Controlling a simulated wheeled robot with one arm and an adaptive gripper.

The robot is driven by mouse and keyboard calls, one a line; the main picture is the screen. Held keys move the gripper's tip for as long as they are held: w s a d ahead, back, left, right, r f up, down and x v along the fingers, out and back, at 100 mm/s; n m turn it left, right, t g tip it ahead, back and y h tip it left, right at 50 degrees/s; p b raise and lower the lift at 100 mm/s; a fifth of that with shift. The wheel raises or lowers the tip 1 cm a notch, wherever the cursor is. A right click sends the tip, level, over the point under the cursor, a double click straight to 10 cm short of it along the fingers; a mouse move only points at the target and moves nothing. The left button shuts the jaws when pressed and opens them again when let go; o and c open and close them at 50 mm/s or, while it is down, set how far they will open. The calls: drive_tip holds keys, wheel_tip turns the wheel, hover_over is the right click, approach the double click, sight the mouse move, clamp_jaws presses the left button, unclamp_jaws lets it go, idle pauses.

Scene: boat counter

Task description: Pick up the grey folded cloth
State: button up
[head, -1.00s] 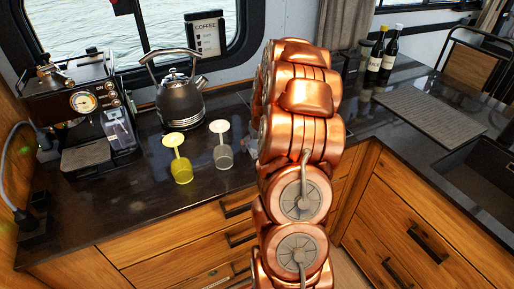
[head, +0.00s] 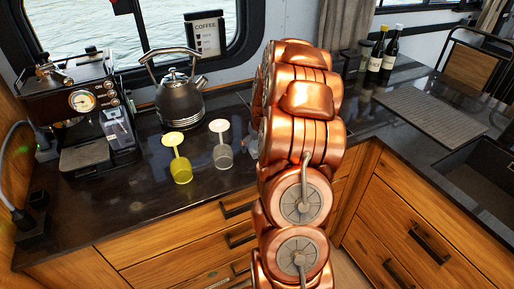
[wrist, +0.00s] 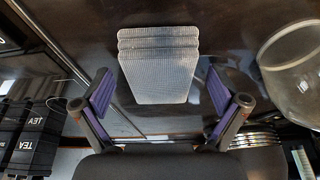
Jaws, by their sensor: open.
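The grey folded cloth (wrist: 158,75) lies on the dark counter in the wrist view, with its stacked folds along one edge. My gripper (wrist: 158,88) is open, with one purple-padded finger on each side of the cloth. Gaps show between the cloth and both fingers in the picture. I cannot tell how far above the counter the fingertips are. In the head view, my copper arm hides most of the gripper area, and I cannot make out the cloth there.
A clear glass vessel (wrist: 292,72) stands to the right in the wrist view, with dark TEA boxes (wrist: 38,140) at the left.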

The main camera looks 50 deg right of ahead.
sight(257, 143)
drive_tip(key=c, duration=1.2)
drive_tip(key=shift+r, duration=0.1)
drive_tip(key=shift+r+p, duration=0.3)
drive_tip(key=shift+p, duration=0.4)
drive_tip(key=shift+r+b, duration=0.1)
drive_tip(key=shift+b, duration=0.45)
wheel_tip(257, 143, up, 3)
drive_tip(key=shift+d+f+b, duration=0.1)
drive_tip(key=shift+f+b, duration=0.05)
drive_tip(key=shift+b, duration=0.65)
drive_tip(key=shift+s, duration=0.25)
drive_tip(key=s+b, duration=0.2)
drive_tip(key=s, duration=0.3)
drive_tip(key=s+a+r+b, duration=0.1)
drive_tip(key=s, duration=0.4)
drive_tip(key=s+b, duration=0.2)
drive_tip(key=s, duration=0.3)
drive_tip(key=shift+s+a+r+b, duration=0.2)
drive_tip(key=shift+r+b, duration=0.1)
drive_tip(key=shift+r, duration=0.1)
